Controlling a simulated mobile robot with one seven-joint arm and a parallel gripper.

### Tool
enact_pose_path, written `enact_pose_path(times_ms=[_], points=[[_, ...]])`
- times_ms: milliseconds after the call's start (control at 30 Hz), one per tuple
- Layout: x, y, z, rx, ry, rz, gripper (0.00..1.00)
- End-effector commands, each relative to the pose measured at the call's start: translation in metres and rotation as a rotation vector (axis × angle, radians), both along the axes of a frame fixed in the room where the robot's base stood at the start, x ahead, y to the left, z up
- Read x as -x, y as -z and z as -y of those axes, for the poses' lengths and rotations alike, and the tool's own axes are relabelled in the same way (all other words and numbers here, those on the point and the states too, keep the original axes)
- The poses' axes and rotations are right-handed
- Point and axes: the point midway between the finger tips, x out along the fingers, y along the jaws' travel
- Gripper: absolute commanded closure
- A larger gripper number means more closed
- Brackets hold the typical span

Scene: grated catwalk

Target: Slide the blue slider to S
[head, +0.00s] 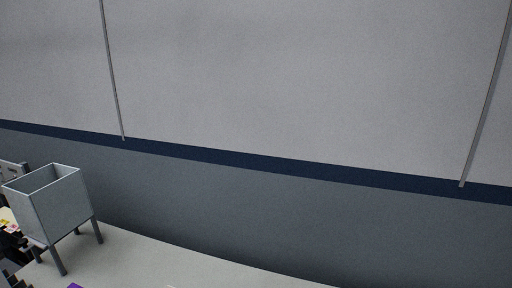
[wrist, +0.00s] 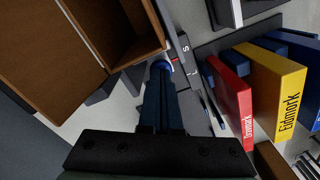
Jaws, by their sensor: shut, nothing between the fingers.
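In the wrist view, my gripper (wrist: 161,76) is shut, with its dark fingers pointing up the picture. At its fingertips is a bright blue rounded piece (wrist: 160,64), which looks like the blue slider; the fingers partly hide it, and I cannot tell if they touch it. Just right of it is a narrow grey panel (wrist: 187,62) with the letter S (wrist: 186,45) and, below that, the letter L (wrist: 193,71). A small red mark lies between the blue piece and the letters. The head view does not clearly show the slider or the gripper.
In the wrist view, an open brown wooden box (wrist: 108,35) is close on the left of the fingers. Red (wrist: 232,95), yellow (wrist: 272,88) and blue books stand at the right. In the head view, a grey open bin on legs (head: 62,205) stands at the lower left before the wall.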

Motion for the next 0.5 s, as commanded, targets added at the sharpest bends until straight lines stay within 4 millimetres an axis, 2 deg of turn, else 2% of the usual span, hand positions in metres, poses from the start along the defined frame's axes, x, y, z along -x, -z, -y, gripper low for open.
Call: enact_pose_path(times_ms=[33, 500], points=[[0.0, -0.009, 0.0, -0.001, 0.0, -0.001, 1.0], [0.0, -0.045, 0.0, 0.0, -0.002, 0.0, 1.0]])
